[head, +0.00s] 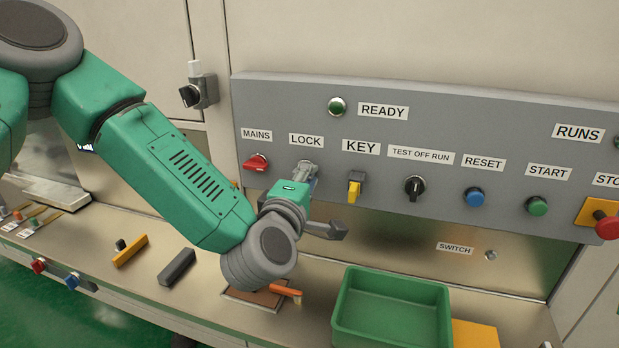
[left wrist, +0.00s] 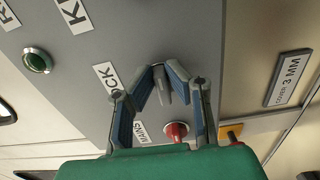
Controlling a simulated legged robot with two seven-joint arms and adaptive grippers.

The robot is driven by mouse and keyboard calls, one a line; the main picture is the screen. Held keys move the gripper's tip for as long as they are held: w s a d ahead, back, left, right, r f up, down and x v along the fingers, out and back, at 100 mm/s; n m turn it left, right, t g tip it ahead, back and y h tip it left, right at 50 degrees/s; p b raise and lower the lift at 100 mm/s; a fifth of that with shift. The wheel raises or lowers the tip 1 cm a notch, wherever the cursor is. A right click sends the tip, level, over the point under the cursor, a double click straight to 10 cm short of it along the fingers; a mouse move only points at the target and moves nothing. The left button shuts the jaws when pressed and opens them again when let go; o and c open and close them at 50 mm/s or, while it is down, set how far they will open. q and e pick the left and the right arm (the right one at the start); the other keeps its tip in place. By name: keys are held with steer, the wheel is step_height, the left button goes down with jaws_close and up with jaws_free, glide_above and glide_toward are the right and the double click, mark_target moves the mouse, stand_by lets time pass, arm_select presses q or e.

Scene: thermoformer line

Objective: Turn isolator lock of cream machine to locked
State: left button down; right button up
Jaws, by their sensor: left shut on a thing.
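The isolator lock (head: 302,168) is a small grey part under the LOCK label on the grey control panel (head: 290,100) of the cream machine. In the head view my left gripper (head: 311,178) is at it and partly hides it. In the left wrist view the lock is a grey lever (left wrist: 163,87) between the tips of my left gripper (left wrist: 165,75), whose blue-lined fingers close in on it from both sides. My left gripper is shut on it. The lever's exact angle against any lock mark cannot be read. My right gripper is not in view.
The red MAINS switch (head: 256,162) is close left of the lock, the yellow KEY switch (head: 354,187) close right. More buttons follow along the panel. Below, a green bin (head: 390,274), an orange-handled tool (head: 284,290) and several small items stand on the bench (head: 205,297).

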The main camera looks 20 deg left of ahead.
arm_select(q)
steer(key=shift+s+f, duration=0.15)
steer(key=shift+f, duration=0.3)
steer(key=c, duration=1.6)
jaws_free()
steer(key=shift+c, duration=0.2)
steer(key=shift+o, duration=0.2)
steer(key=shift+r, duration=0.1)
steer(key=shift+r, duration=0.1)
steer(key=s, duration=0.7)
steer(key=shift+s, duration=0.15)
steer(key=shift+a, duration=0.1)
